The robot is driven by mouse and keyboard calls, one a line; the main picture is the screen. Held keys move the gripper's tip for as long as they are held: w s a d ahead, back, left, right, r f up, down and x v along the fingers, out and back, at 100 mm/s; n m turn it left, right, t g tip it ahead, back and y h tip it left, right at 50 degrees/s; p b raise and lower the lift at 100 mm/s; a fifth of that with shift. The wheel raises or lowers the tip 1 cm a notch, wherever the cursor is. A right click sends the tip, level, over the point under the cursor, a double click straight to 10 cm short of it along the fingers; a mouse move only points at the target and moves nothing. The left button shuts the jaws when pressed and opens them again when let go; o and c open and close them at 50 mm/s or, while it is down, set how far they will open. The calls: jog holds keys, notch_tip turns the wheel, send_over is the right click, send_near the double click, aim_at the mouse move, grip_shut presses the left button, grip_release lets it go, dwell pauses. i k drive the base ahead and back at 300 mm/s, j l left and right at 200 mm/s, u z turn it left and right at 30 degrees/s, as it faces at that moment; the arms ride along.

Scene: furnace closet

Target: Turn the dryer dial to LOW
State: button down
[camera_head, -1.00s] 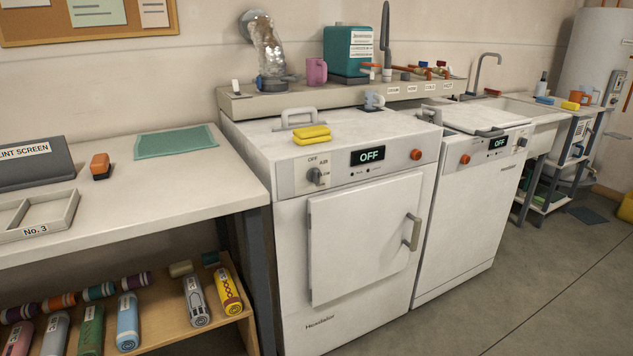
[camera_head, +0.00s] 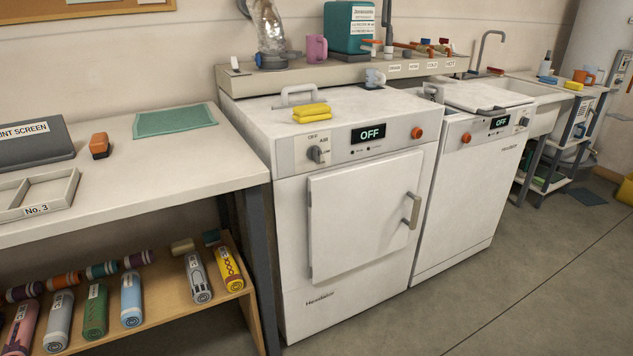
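The dryer (camera_head: 290,250) is a white front-loading machine in the middle of the head view, with its door closed. Its dial (camera_head: 316,154) is a small grey knob at the left of the control panel, with small labels around it. The label at upper left looks like OFF; the others are too small to read surely. The dryer display (camera_head: 368,132) reads OFF. A red-orange button (camera_head: 416,133) sits at the panel's right. My gripper is not in view.
A second machine (camera_head: 462,200), also showing OFF, stands close at right. A white table (camera_head: 185,165) stands at left above a shelf of several bottles. The floor in front (camera_head: 480,310) is clear.

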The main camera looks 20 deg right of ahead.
aim_at(314, 153)
jog(key=l+z, duration=0.15)
jog(key=z, duration=0.25)
jog(key=i+l+z, duration=0.1)
jog(key=z, duration=0.25)
jog(key=l+z, duration=0.2)
jog(key=z, duration=0.2)
jog(key=i+z, duration=0.15)
jog(key=z, duration=0.2)
